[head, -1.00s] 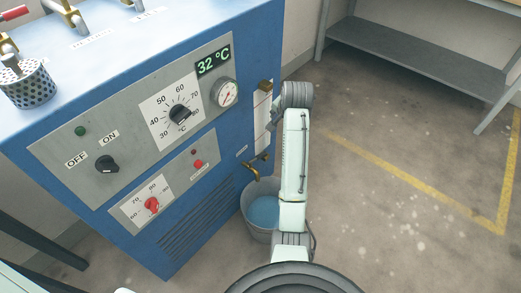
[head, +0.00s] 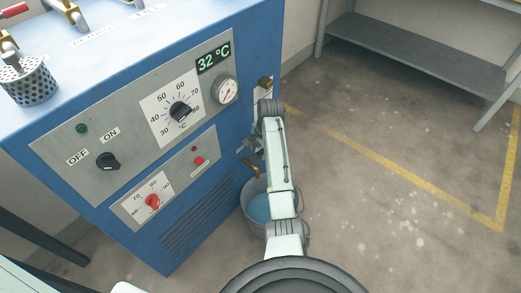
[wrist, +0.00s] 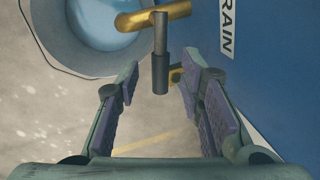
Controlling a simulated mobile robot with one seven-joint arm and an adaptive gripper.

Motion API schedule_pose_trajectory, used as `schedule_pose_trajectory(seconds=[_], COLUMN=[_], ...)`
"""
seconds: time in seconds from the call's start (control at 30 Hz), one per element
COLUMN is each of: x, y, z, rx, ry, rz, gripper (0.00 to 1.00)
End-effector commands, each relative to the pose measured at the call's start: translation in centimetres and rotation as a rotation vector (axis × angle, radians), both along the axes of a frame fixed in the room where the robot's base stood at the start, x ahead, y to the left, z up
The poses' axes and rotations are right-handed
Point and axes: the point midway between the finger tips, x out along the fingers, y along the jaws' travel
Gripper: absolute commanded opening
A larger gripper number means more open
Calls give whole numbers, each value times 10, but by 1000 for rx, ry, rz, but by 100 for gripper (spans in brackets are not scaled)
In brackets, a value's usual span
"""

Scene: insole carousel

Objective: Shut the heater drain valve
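The drain valve is a brass spout (head: 250,166) low on the right end of the blue heater's (head: 225,140) front, with water in the bucket under it. In the wrist view its brass body (wrist: 165,16) has a dark grey lever handle (wrist: 160,62) pointing toward my gripper. My gripper (wrist: 150,85) is open, and the handle's end lies just ahead of and between its two fingers, apart from both. In the head view my arm covers part of the valve area, and the gripper (head: 246,147) shows small beside the valve.
A grey metal bucket (head: 248,215) holding water stands on the floor below the spout. A DRAIN label (wrist: 228,28) is on the blue panel at the right. Red and black knobs and a gauge are on the front panel.

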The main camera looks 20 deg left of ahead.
Motion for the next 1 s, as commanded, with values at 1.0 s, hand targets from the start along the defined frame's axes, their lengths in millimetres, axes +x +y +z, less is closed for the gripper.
schedule_pose_trajectory(seconds=[1.0], x=[1], y=[1], z=[-5], rx=[0], ry=[0], rz=[1], gripper=[0])
